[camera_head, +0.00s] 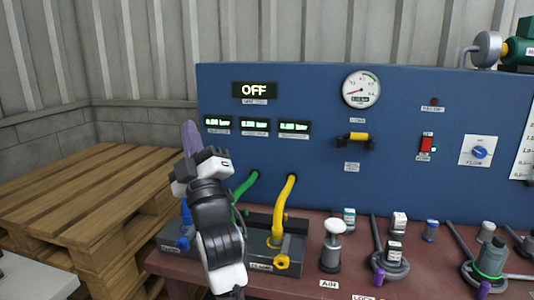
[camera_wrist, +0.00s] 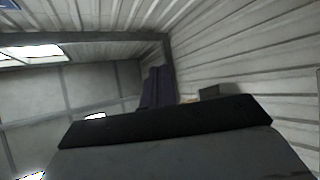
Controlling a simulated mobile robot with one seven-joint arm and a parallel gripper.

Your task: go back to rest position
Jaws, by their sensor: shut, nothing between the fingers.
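My gripper (camera_head: 188,137) is raised in front of the left part of the blue panel (camera_head: 310,190) in the head view. Its purple fingers point up and look closed together, with nothing between them. In the wrist view the purple fingers (camera_wrist: 157,87) stick up past the dark gripper body, with walls and roof behind. My white and black arm hides part of the bench's left end.
A red-brown bench (camera_head: 310,285) carries hoses, a white-topped knob (camera_head: 334,230) marked AIR, and several small canisters and levers. Stacked wooden pallets (camera_head: 85,195) stand at left. A gauge (camera_head: 361,88) and a red switch (camera_head: 427,142) are on the panel.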

